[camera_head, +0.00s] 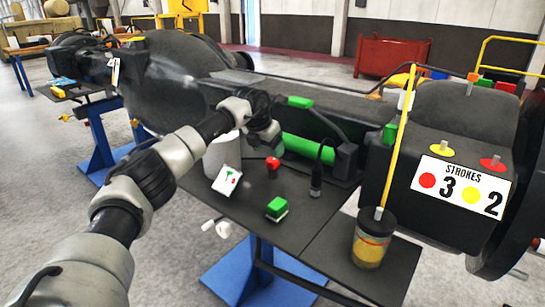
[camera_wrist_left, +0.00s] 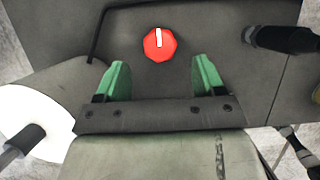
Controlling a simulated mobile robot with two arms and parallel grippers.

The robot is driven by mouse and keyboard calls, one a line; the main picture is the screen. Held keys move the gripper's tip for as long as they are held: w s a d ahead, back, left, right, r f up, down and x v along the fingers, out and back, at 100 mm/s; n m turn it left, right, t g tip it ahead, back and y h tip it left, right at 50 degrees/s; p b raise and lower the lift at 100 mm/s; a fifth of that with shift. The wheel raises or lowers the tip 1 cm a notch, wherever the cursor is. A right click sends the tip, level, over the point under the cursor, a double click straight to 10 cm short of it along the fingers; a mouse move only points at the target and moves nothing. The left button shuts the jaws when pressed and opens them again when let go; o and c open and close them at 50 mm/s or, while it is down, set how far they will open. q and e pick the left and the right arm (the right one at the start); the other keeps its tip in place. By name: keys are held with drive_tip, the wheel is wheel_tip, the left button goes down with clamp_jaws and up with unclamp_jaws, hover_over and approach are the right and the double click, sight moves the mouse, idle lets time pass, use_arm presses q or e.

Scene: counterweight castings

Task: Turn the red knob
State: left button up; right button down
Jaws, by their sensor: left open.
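The red knob (camera_head: 272,163) stands on the dark table, beside a white cylinder. In the left wrist view the red knob (camera_wrist_left: 152,52) is faceted, with a white pointer mark pointing towards the top of the picture. My left gripper (camera_wrist_left: 160,72) is open, its two green fingers apart and empty. The knob lies just past the fingertips, roughly centred between them; I cannot tell the height gap. In the head view my left gripper (camera_head: 268,146) hangs over the knob, its fingers largely hidden. My right gripper does not show.
A green-topped block (camera_head: 277,209), a white card (camera_head: 227,180) and a black handled tool (camera_head: 316,182) stand close around the knob. A jar (camera_head: 372,238) stands at the table's right. A "STROKES" sign (camera_head: 460,186) has a yellow disc (camera_head: 441,151) and another red disc (camera_head: 493,164) above it.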

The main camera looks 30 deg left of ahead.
sight(273, 160)
use_arm(q)
drive_tip(key=x, duration=0.4)
drive_tip(key=shift+w+f, duration=0.3)
drive_tip(key=shift+f, duration=0.25)
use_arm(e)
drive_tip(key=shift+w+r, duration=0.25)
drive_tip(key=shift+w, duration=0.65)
use_arm(q)
drive_tip(key=c, duration=0.9)
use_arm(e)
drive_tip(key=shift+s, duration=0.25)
